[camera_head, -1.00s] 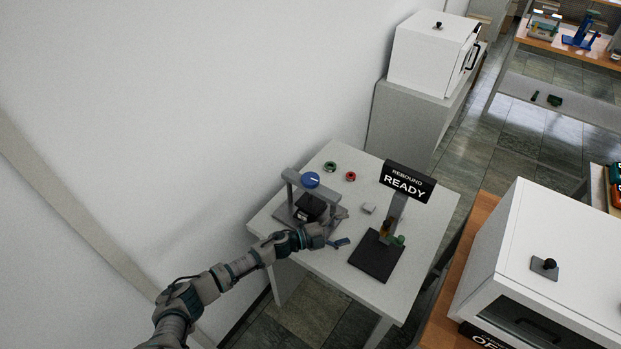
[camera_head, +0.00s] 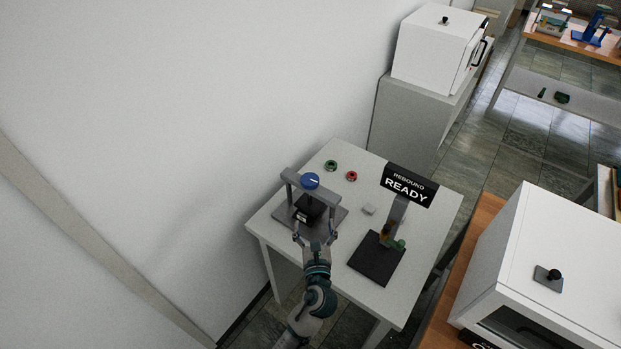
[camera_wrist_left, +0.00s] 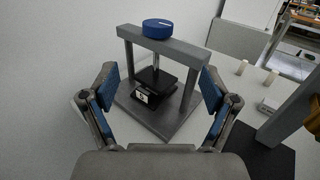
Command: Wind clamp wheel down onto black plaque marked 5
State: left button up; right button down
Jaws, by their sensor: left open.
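The clamp is a grey frame (camera_wrist_left: 182,50) on a grey base plate, with a blue wheel (camera_head: 310,181) on top; the wheel also shows in the left wrist view (camera_wrist_left: 157,28). Under the crossbar sits a black block (camera_head: 309,208) with a small white label, seen in the left wrist view (camera_wrist_left: 143,98); its mark is too small to read surely. My left gripper (camera_head: 317,238) is open and empty in front of the clamp, its blue-padded fingers (camera_wrist_left: 158,98) spread to either side of the block in the wrist view. My right gripper is not in view.
A black stand with a sign reading REBOUND READY (camera_head: 408,185) is right of the clamp. Green (camera_head: 331,166) and red (camera_head: 352,176) rings and a small pale block (camera_head: 369,209) lie on the white table (camera_head: 375,305). A white cabinet (camera_head: 545,270) stands at right.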

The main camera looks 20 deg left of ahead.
aim_at(311, 187)
pick_arm(q)
jog(key=x, duration=1.7)
jog(key=shift+a, duration=0.15)
jog(key=shift+r, duration=0.1)
jog(key=c, duration=1.2)
